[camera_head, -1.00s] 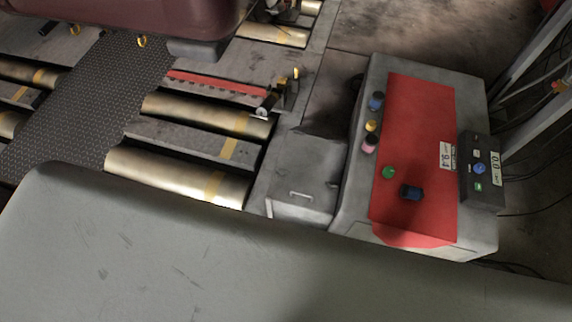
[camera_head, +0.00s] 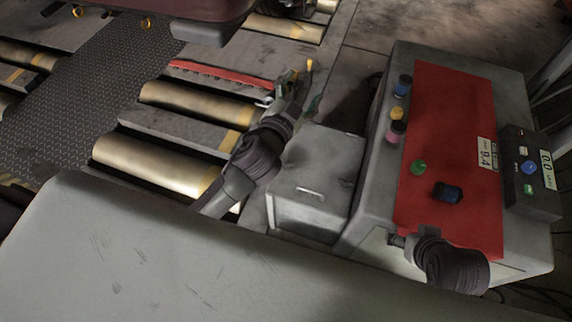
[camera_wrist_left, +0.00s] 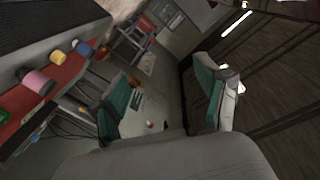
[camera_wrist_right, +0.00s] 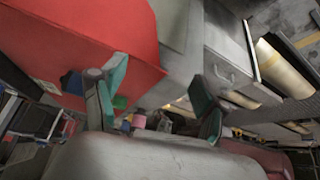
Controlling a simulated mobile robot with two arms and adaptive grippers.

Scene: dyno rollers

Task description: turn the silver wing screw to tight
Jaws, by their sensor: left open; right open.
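I cannot clearly pick out the silver wing screw. A small pale piece (camera_head: 265,101) shows at the end of a roller, beside the left gripper in the head view, but it is too small to identify. My left gripper (camera_head: 300,97) is by the yellow-tipped dark bracket at the roller bed's right edge, partly overlapping it. In the left wrist view, its teal-padded fingers (camera_wrist_left: 165,100) are apart with nothing between them. My right arm is at the lower edge of the grey box in the head view. In the right wrist view, its fingers (camera_wrist_right: 160,95) are apart and empty.
The grey box has a red panel (camera_head: 455,130) with several knobs and a small black display unit (camera_head: 532,190). A grey drawer block (camera_head: 315,180) stands between it and the gold rollers (camera_head: 155,165). Bare floor (camera_head: 360,45) lies behind.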

